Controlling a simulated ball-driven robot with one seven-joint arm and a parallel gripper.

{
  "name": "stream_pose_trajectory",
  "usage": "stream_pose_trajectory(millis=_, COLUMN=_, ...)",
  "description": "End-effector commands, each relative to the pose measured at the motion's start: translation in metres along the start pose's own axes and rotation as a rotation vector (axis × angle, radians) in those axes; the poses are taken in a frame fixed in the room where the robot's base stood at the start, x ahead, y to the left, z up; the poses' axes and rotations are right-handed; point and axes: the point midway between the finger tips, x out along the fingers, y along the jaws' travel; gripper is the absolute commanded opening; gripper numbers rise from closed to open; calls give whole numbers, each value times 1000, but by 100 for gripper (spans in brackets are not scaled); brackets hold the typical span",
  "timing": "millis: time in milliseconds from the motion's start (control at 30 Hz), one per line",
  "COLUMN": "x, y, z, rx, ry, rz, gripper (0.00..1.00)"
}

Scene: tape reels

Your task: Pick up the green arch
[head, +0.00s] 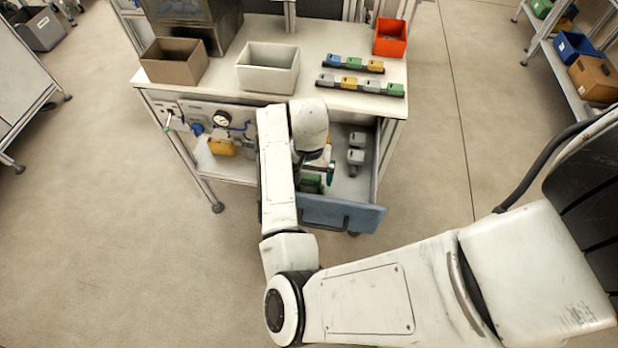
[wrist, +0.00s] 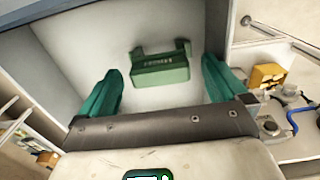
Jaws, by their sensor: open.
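The green arch (wrist: 160,70) lies on the pale floor of the open drawer (wrist: 70,45). In the wrist view it is in the upper middle, between my fingers in the picture and apart from both. My gripper (wrist: 161,79) is open, with one teal finger on each side and nothing held. In the head view my gripper (head: 329,172) is over the drawer, mostly hidden by my arm. A green piece (head: 311,183), partly covered, shows beside it there and looks like the arch. How high the fingers are above the arch is hard to tell.
The drawer has a blue front (head: 350,217) and holds grey blocks (head: 356,148) to the right. The bench top (head: 220,82) above carries a brown box (head: 174,62), a white box (head: 268,68), a red bin (head: 390,37) and racks of coloured blocks (head: 358,86).

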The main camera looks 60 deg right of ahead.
Motion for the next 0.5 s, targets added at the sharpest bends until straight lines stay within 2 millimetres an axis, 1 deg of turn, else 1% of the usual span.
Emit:
stream_pose_trajectory(millis=33, x=6, y=0, z=0, rx=-2, ry=-2, rz=1, gripper=99)
stream_pose_trajectory(millis=133, x=14, y=0, z=0, rx=-1, ry=-1, rz=0, gripper=99)
stream_pose_trajectory(millis=367, x=17, y=0, z=0, rx=0, ry=0, rz=-1, gripper=99)
stream_pose_trajectory(millis=400, x=17, y=0, z=0, rx=0, ry=0, rz=-1, gripper=98)
stream_pose_trajectory(millis=500, x=16, y=0, z=0, rx=0, ry=0, rz=-1, gripper=88)
